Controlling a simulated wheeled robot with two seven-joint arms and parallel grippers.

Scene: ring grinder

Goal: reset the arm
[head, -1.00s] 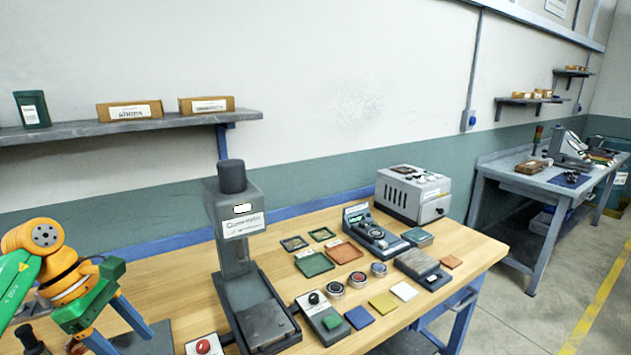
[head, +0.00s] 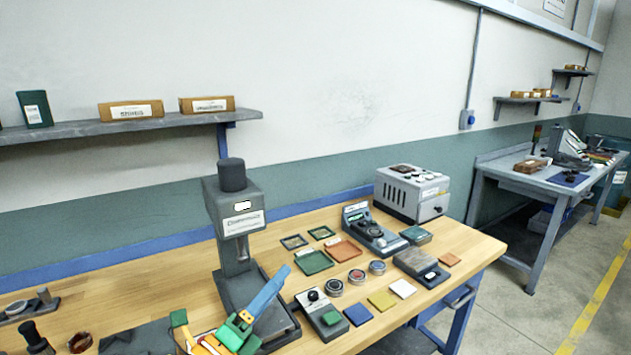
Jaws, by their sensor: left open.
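My left gripper (head: 264,296) is at the bottom of the head view, low in front of the press. Its orange and green body shows at the lower edge, and a blue finger points up and to the right across the press base. The left arm's links are mostly below the picture. My right gripper is not in view.
The grey press (head: 238,240) stands close behind the gripper. A black-knobbed device (head: 318,312), coloured plates (head: 382,301) and a grey box machine (head: 411,195) are to the right. A dark-handled tool (head: 33,337) and a reddish ring (head: 80,342) lie left. Bare wood (head: 130,292) shows at left.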

